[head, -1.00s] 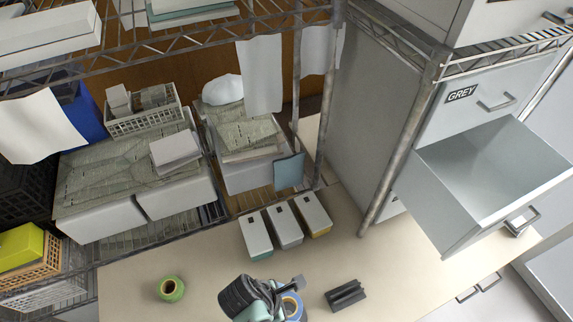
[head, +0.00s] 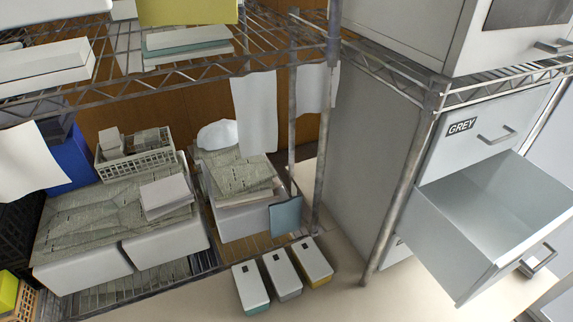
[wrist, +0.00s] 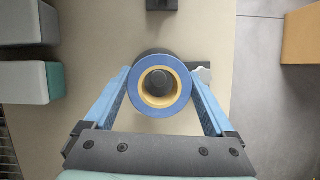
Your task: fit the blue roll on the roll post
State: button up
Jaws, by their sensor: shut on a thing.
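The blue roll (wrist: 135,85) shows in the wrist view, with a yellow-orange core. My gripper (wrist: 160,88) is shut on it, one blue finger on each side. The roll post (wrist: 160,83) shows as a dark round end inside the roll's core, roughly centred. I cannot tell from this top view how far down the post the roll sits. Dark parts show behind the roll's far edge and right side, partly hidden by it. My gripper and the roll are out of the head view.
Three lidded bins (head: 283,270) stand at the table's back; two show at the wrist view's left (wrist: 25,82). A dark block (wrist: 161,4) lies beyond the roll. An open drawer (head: 490,215) juts out at right. The tabletop (wrist: 100,60) around the roll is mostly bare.

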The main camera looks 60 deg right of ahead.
jog(key=shift+f+b, duration=1.95)
jog(key=shift+b, duration=0.3)
jog(key=shift+f+b, duration=0.55)
jog(key=shift+f, duration=0.9)
jog(key=shift+f, duration=0.2)
jog(key=o, duration=1.1)
jog(key=p+v, duration=0.1)
jog(key=v, duration=1.2)
